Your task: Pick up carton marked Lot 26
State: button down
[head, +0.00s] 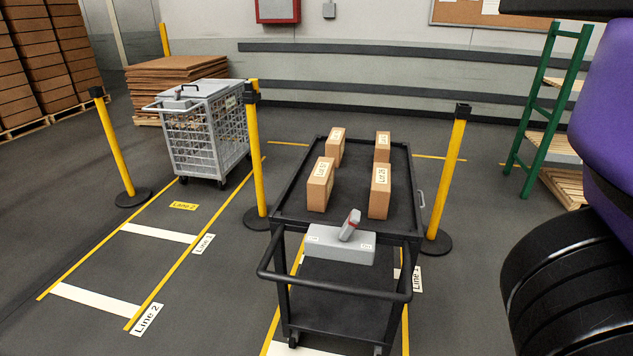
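Several brown cartons with white labels stand upright on the top of a black cart (349,207). One stands at the front left (315,199), one at the front right (378,204), one at the back left (335,152) and one at the back right (382,153). The labels appear to begin with "Lot", but the numbers are too small to read surely, so I cannot tell which carton is Lot 26. The cartons stand apart from each other. My gripper is not in view; a purple and black part of my arm fills the right edge.
A grey box with a red-and-grey device (350,224) sits at the cart's near end, above the push handle (335,289). Yellow posts (449,180) (257,160) flank the cart. A grey cage trolley (205,130) stands left, a green rack (545,115) right.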

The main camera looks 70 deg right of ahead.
aim_at(381, 189)
jog(key=z, duration=1.9)
jog(key=j+z, duration=0.25)
jog(key=j, duration=0.3)
jog(key=j+z, duration=0.2)
jog(key=j, duration=0.4)
jog(key=k+j+z, duration=0.1)
jog(key=j+z, duration=0.15)
jog(key=j, duration=0.3)
jog(key=k+j+z, duration=0.1)
jog(key=j+z, duration=0.15)
jog(key=j, duration=0.3)
